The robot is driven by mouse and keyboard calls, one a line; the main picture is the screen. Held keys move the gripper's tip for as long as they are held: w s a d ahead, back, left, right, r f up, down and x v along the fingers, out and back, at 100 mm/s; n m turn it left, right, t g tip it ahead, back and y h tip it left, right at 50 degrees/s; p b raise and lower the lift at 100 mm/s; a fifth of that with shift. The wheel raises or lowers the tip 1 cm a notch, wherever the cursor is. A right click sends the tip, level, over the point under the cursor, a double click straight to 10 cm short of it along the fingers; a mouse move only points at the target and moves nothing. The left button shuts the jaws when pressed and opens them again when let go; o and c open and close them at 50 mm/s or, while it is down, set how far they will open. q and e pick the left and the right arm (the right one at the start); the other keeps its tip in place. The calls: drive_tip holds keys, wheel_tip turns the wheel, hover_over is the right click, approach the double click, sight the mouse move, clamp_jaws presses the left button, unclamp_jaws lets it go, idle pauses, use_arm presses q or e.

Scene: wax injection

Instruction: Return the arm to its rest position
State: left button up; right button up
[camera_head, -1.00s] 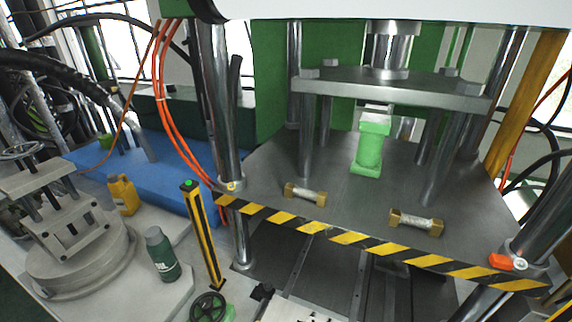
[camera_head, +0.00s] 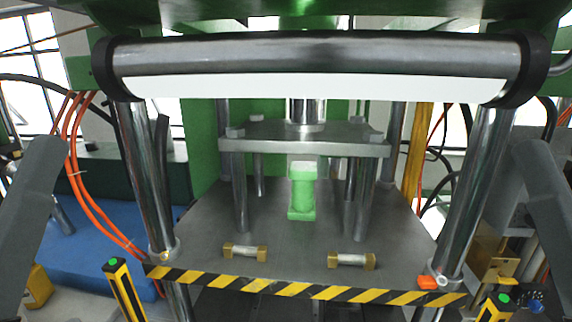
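My two arms show only as grey links, my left arm (camera_head: 32,215) at the left edge and my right arm (camera_head: 550,205) at the right edge. Both slant outward and down, and neither gripper is in view. The links stand apart from the press table (camera_head: 290,255) in the middle. On that table a green spool-shaped part (camera_head: 302,195) stands upright under the grey press plate (camera_head: 305,147). Two brass-ended pieces, one on the left (camera_head: 245,252) and one on the right (camera_head: 350,261), lie near the table's front edge.
Steel columns stand left (camera_head: 147,185) and right (camera_head: 482,190) of the table. A striped yellow-black edge (camera_head: 300,289) runs along its front. A thick bar (camera_head: 310,65) crosses above.

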use_arm(q)
wheel_tip(320, 180, up, 24)
drive_tip(key=p, duration=2)
drive_tip(key=shift+w+f+h, duration=0.15)
drive_tip(key=shift+f+h, duration=0.1)
drive_tip(key=shift+h, duration=0.05)
use_arm(e)
wheel_tip(320, 180, up, 24)
